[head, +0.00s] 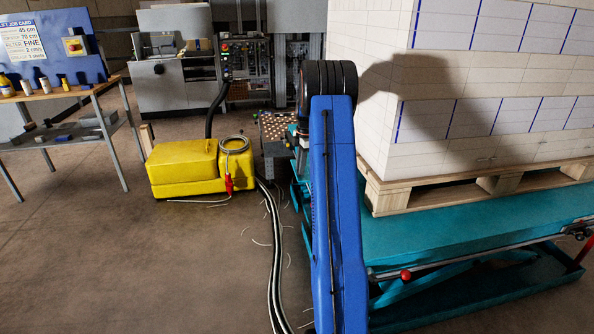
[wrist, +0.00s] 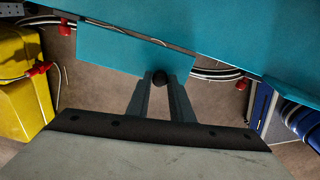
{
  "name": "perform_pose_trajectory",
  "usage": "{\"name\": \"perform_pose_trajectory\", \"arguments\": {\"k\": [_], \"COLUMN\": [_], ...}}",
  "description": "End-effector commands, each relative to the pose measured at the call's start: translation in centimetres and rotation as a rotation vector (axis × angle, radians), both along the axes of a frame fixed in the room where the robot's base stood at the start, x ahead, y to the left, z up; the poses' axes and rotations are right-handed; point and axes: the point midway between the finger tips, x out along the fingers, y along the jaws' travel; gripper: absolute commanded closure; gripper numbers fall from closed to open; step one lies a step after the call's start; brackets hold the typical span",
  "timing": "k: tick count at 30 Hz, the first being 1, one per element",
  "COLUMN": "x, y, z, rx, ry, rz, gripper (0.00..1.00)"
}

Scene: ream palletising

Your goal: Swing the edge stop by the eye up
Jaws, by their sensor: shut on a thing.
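The edge stop (wrist: 125,48) is a flat teal plate in the wrist view, lying along the edge of the teal lift table (wrist: 265,45), with a thin gap between them. A dark round piece, which looks like its eye (wrist: 160,77), sits at the plate's lower right edge. My gripper (wrist: 160,84) has its two grey fingers closed in on that eye. In the head view the lift table (head: 440,228) stands at the right. My blue arm covers its near left end there, so the stop and my gripper cannot be made out.
A wooden pallet (head: 410,197) with a tall stack of reams (head: 480,110) sits on the table. A yellow machine (head: 187,168) with a hose stands left. Cables (head: 275,250) run over the floor beside my arm. A red knob (head: 405,274) sticks out at the table's front.

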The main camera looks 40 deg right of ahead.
Motion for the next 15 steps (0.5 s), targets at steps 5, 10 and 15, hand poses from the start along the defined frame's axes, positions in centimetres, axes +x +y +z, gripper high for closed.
{"name": "perform_pose_trajectory", "arguments": {"k": [5,10,15], "x": [-0.6,-1.0,-1.3], "y": [-1.2,-1.9,-2.4], "z": [0.6,0.9,1.1], "rx": [0.127,0.229,0.3], "ry": [-0.083,-0.144,-0.187], "rz": [-0.005,-0.004,-0.003], "gripper": [1.0,1.0,1.0]}}
